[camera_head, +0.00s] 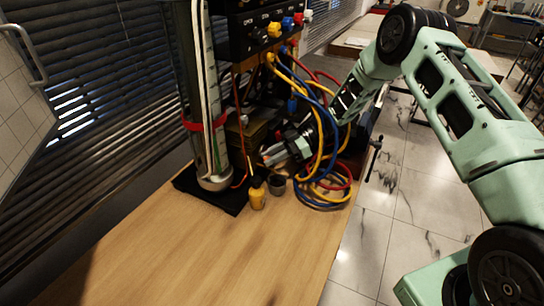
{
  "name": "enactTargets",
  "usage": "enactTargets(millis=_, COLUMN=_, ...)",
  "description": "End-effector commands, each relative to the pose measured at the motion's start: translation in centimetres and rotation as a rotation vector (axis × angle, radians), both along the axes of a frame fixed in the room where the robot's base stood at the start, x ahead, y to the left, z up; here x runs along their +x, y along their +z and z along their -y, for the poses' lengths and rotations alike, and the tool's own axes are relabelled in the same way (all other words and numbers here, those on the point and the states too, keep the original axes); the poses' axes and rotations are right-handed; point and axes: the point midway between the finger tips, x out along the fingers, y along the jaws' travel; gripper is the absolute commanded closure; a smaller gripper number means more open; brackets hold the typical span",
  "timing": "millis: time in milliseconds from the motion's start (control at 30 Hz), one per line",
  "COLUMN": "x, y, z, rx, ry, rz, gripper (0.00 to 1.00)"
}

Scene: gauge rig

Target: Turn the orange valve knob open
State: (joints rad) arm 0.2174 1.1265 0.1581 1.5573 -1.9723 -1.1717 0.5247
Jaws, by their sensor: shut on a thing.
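My gripper (272,154) reaches in from the right, low at the front of the gauge rig (246,42). It is shut, and a small orange patch, which looks like the orange valve knob (267,158), shows at its fingertips. Most of the knob is hidden by the fingers, so its turned angle cannot be told.
Yellow, blue and red hoses (325,185) hang and coil close to my gripper and forearm. A clear upright tube column (205,100) stands to the left on a black mat (190,185). The front of the bench is clear.

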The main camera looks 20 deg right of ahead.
Motion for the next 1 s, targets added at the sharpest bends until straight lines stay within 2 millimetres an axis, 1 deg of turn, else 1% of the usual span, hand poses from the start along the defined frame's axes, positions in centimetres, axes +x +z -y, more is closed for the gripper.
enactTargets(millis=100, x=0.1, y=0.1, z=0.0, rx=0.002, ry=0.0, rz=0.002, gripper=1.0)
enactTargets(millis=133, x=0.1, y=0.1, z=0.0, rx=0.002, ry=0.0, rz=0.002, gripper=0.73)
enactTargets(millis=200, x=0.1, y=0.1, z=0.0, rx=0.001, ry=-0.001, rz=0.003, gripper=0.57)
enactTargets(millis=467, x=0.1, y=0.1, z=0.0, rx=0.0, ry=-0.001, rz=0.002, gripper=0.57)
enactTargets(millis=567, x=0.1, y=0.2, z=0.5, rx=-0.001, ry=-0.002, rz=0.003, gripper=0.57)
enactTargets(millis=667, x=0.1, y=0.5, z=1.6, rx=-0.002, ry=-0.003, rz=0.003, gripper=0.57)
enactTargets(millis=733, x=0.1, y=0.9, z=2.7, rx=-0.002, ry=-0.004, rz=0.004, gripper=0.57)
enactTargets(millis=1000, x=0.2, y=3.1, z=7.9, rx=-0.001, ry=-0.003, rz=0.005, gripper=0.57)
